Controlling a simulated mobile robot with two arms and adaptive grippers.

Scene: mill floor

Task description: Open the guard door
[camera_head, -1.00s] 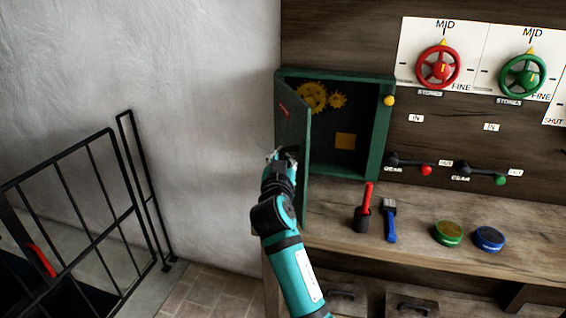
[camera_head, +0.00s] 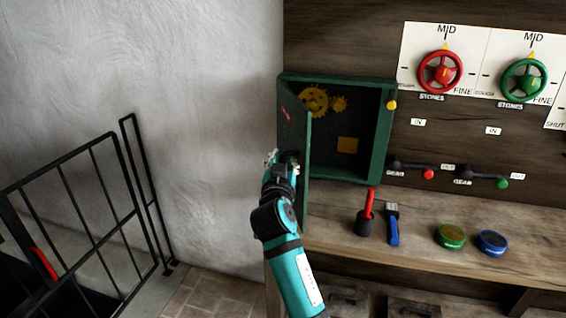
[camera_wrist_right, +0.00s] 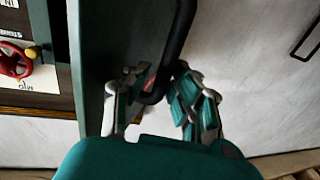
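The guard door (camera_head: 292,135) is the green panel at the left of a green wall box (camera_head: 385,140). It stands swung out, so the box interior with yellow gears (camera_head: 314,100) shows. My right gripper (camera_head: 283,156) is at the door's outer left side. In the right wrist view, a black curved handle (camera_wrist_right: 183,30) on the door (camera_wrist_right: 95,60) runs between the fingertips of the right gripper (camera_wrist_right: 159,73). The fingers are apart, with gaps beside the handle; whether one touches it is unclear. My left gripper is not in view.
A black railing (camera_head: 90,200) stands left. Wall space left of the door is clear.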

